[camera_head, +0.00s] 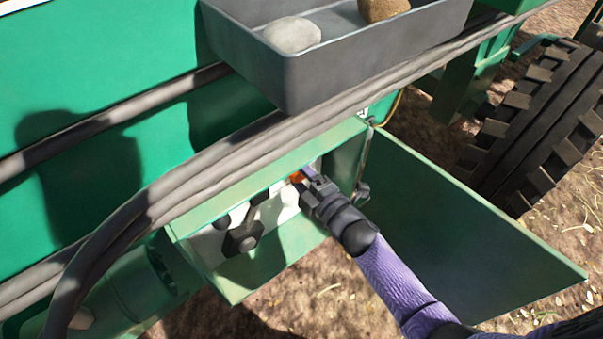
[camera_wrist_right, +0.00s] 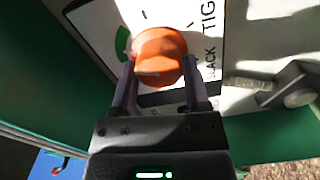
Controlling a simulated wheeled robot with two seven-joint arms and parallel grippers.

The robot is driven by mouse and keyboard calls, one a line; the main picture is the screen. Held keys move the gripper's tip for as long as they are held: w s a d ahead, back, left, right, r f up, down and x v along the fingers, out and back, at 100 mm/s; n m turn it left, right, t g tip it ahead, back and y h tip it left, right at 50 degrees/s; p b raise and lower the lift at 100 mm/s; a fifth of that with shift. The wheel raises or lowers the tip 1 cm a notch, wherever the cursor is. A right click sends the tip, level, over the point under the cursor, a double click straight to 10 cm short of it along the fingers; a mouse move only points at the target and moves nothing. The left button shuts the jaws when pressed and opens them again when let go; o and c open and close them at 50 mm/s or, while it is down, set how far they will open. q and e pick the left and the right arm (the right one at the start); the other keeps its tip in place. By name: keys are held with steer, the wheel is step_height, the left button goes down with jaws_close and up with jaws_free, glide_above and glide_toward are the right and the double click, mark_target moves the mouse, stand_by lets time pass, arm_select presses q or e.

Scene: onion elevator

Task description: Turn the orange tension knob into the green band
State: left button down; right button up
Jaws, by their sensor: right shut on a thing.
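The orange tension knob (camera_wrist_right: 158,56) sits on a white label plate (camera_wrist_right: 207,15) with black lettering and tick marks. In the right wrist view the green band (camera_wrist_right: 123,43) shows as a small patch just left of the knob. My right gripper (camera_wrist_right: 159,92) is shut on the knob, one finger on each side. In the head view the knob (camera_head: 298,176) is a small orange spot mostly hidden by my right gripper (camera_head: 305,183), which reaches into the open green box. My left gripper is not in view.
A green door (camera_head: 450,215) hangs open to the right of my right arm. A black handle (camera_head: 243,238) is left of the gripper. Thick hoses (camera_head: 230,155) and a grey tray (camera_head: 330,62) holding stones or produce lie above. A tyre (camera_head: 540,110) stands at right.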

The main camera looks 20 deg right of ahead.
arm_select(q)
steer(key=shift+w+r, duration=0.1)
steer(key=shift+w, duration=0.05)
arm_select(e)
steer(key=shift+m, duration=0.3)
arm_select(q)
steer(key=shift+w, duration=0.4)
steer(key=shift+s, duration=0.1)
arm_select(e)
steer(key=o, duration=1)
steer(key=shift+o, duration=1.2)
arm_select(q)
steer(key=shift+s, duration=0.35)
arm_select(e)
steer(key=shift+o, duration=0.2)
arm_select(q)
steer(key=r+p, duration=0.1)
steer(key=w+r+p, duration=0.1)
steer(key=p, duration=0.1)
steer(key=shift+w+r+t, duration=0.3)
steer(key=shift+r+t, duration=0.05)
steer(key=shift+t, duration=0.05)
arm_select(e)
steer(key=v, duration=1)
